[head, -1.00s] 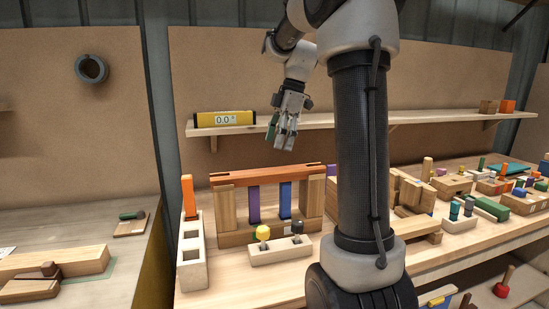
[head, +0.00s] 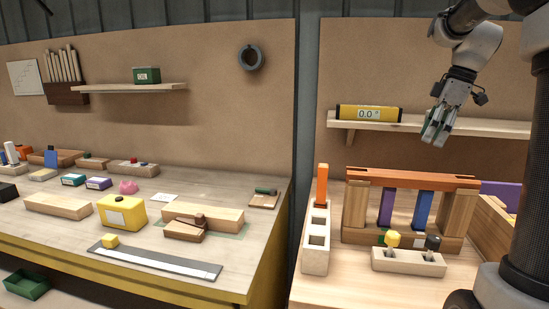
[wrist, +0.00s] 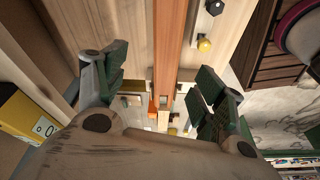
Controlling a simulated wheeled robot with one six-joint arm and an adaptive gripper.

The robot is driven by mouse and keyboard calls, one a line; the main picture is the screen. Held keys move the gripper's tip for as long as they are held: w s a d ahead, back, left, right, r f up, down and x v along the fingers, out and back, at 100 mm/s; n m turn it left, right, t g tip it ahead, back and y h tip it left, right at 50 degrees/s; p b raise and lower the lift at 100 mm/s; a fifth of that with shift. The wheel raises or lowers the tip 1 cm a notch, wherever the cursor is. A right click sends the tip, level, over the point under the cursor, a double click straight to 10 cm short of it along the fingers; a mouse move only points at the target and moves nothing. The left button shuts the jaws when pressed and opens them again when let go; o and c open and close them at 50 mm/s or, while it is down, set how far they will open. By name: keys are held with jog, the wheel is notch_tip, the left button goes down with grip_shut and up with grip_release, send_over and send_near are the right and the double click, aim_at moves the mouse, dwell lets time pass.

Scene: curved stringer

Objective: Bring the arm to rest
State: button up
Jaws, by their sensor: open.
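My gripper (head: 437,131) hangs in the air at the upper right of the head view, fingers pointing down. It is in front of the wall shelf and above the wooden frame with the orange top bar (head: 412,178). In the wrist view my gripper (wrist: 152,92) shows its two green-padded fingers spread apart with nothing between them. The orange bar (wrist: 170,45) runs below the gap between the fingers, apart from them.
A yellow level (head: 369,113) reading 0.0 lies on the wall shelf (head: 480,127) behind my gripper. A pale block with square holes (head: 316,240) and a peg block (head: 408,262) stand on the right bench. The left bench (head: 60,235) carries several blocks and a yellow box (head: 122,212).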

jog(key=f+m, duration=0.1)
jog(key=m, duration=0.1)
jog(key=s+f+m, duration=0.2)
jog(key=f+m, duration=0.1)
jog(key=shift+s+d+f+m+h, duration=0.1)
jog(key=shift+s+d+m+h, duration=0.2)
jog(key=shift+h, duration=0.1)
jog(key=s+a+f+m+t+h, duration=0.1)
jog(key=s+a, duration=0.4)
jog(key=s, duration=0.5)
jog(key=s+a+f+m+t+h, duration=0.1)
jog(key=s+a+m, duration=0.3)
jog(key=s, duration=0.6)
jog(key=shift+s+a+f+m+t, duration=0.4)
jog(key=shift+f+m+t, duration=0.2)
jog(key=shift+f, duration=0.3)
